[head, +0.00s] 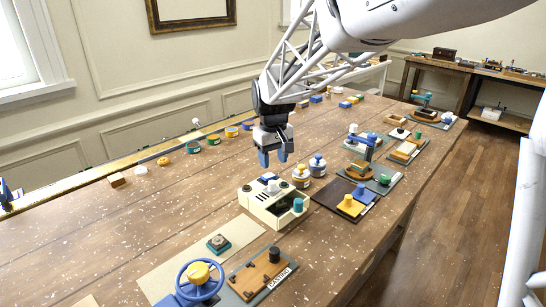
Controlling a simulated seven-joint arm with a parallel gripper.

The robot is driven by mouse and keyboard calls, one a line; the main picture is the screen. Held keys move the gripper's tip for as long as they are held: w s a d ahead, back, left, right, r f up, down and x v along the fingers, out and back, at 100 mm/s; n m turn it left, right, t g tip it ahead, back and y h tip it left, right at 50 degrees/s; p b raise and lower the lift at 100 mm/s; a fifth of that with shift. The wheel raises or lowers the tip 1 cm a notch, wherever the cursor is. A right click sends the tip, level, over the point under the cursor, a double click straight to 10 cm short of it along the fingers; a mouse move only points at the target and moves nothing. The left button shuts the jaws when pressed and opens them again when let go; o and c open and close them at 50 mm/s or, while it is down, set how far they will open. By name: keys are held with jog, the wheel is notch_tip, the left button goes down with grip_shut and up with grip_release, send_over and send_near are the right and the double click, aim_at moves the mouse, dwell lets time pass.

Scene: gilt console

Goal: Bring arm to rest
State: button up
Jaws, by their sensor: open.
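My gripper (272,158) hangs from my white lattice arm in the head view, fingers pointing down. Its two blue fingertips are apart with nothing between them. It is above the wooden table (160,215), behind the cream box (262,208) with dark round tops and a teal knob. The gripper appears clear of the box and of the table, though its exact height is hard to judge.
Two round jars (318,165) stand to the gripper's right. A blue steering wheel (199,281) and a latch board (262,273) are at the front. Colored tubs (193,147) line the back edge. Bare table lies to the left.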

jog(key=shift+d, duration=0.1)
jog(key=s+d+r+m+t, duration=0.1)
jog(key=s+d+r+m, duration=0.1)
jog(key=s+d, duration=0.45)
jog(key=s+d+r+m, duration=0.1)
jog(key=s+d+r, duration=0.25)
jog(key=s, duration=0.65)
jog(key=s+d+f+m, duration=0.1)
jog(key=s+d+f, duration=0.1)
jog(key=s, duration=0.7)
jog(key=s+d+f+m+t, duration=0.1)
jog(key=s+d+f+m, duration=0.1)
jog(key=s+d, duration=0.3)
jog(key=s, duration=0.4)
jog(key=shift+s+d+t, duration=0.25)
jog(key=shift+d+t, duration=0.05)
